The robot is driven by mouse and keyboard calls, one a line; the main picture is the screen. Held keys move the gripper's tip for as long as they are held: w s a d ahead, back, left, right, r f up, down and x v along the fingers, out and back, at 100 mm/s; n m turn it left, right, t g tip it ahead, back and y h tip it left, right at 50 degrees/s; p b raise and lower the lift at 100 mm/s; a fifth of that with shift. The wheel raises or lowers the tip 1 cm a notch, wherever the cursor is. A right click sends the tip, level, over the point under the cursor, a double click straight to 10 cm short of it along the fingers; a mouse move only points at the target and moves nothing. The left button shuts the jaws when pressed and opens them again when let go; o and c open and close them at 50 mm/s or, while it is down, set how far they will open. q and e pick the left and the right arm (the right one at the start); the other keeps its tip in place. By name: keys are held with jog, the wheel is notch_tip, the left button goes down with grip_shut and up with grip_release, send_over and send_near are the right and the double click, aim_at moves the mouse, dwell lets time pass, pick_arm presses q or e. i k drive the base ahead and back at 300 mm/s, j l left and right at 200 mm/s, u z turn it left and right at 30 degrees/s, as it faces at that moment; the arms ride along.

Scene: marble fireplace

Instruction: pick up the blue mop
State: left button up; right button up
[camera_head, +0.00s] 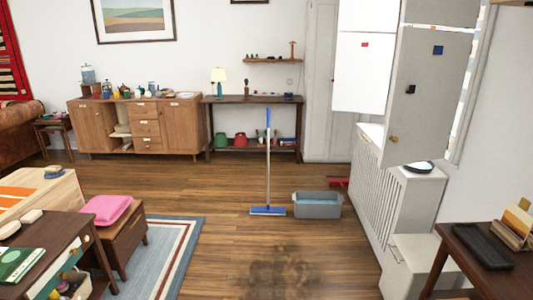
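The blue mop (268,170) stands upright on the wooden floor in the middle of the room. It has a blue grip at the top, a pale shaft and a flat blue head (268,211) resting on the floor. A grey bucket or bin (317,205) with a blue interior stands just right of the mop head. Neither of my grippers shows in the head view.
Open wooden floor (225,245) lies before the mop, with a dark stain (280,278). A striped rug (165,255) and a bench with a pink cushion (107,208) are at left. A white radiator cabinet (400,205) and dark table (490,265) stand at right.

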aim_at(268, 210)
jog(key=i, duration=3.7)
